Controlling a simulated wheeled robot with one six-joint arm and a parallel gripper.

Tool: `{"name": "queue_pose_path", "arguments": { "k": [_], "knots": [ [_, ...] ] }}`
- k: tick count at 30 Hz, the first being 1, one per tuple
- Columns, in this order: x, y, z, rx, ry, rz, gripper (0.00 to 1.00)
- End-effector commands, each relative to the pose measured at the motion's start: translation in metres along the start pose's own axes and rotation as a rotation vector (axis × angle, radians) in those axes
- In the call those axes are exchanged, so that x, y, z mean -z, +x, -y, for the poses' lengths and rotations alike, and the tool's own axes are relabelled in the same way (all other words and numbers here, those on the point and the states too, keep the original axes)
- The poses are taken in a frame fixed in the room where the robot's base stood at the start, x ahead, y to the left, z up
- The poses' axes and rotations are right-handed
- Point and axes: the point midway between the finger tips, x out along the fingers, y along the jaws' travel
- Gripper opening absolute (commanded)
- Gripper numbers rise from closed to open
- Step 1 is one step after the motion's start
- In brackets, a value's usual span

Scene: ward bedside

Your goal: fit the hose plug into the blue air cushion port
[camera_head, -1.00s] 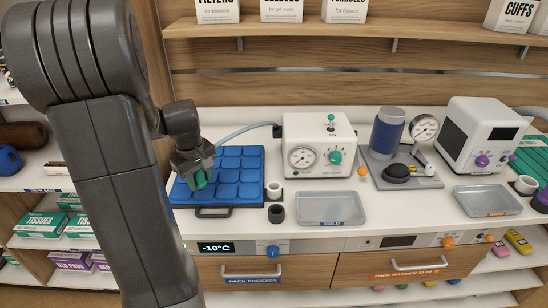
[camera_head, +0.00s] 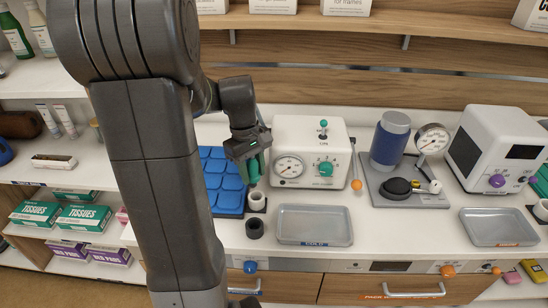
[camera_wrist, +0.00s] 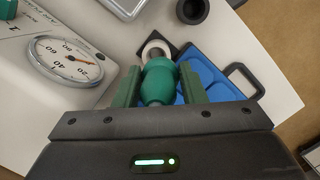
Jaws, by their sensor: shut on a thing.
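My gripper (camera_head: 255,166) is shut on a green bulb-shaped piece, which I take as the hose plug (camera_wrist: 160,80); it shows between the green fingers in the wrist view. The blue air cushion (camera_head: 222,180), a flat pad with raised cells, lies left of the gripper, partly behind my arm. It also shows in the wrist view (camera_wrist: 208,72). A white ring (camera_head: 256,201) on a black square stands at its right edge, just below the gripper; the plug partly covers it in the wrist view (camera_wrist: 155,50). I cannot tell which opening is the cushion's port. No hose is clearly visible now.
A black ring (camera_head: 254,229) stands in front of the white one. A white box with a gauge and green knob (camera_head: 310,152) is close on the right. A grey tray (camera_head: 314,225) lies in front of it. A blue cylinder and gauge stand (camera_head: 400,190) are farther right.

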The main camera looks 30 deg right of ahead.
Motion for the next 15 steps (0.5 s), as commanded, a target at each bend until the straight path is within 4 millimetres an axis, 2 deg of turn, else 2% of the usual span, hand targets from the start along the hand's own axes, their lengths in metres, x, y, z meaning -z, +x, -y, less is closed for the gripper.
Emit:
{"name": "queue_pose_path", "arguments": {
  "k": [7,15],
  "knots": [
    [0.001,0.006,0.0,0.003,-0.001,0.011,0.08],
    [0.004,0.027,0.0,0.003,0.0,0.01,0.08]
  ]
}}
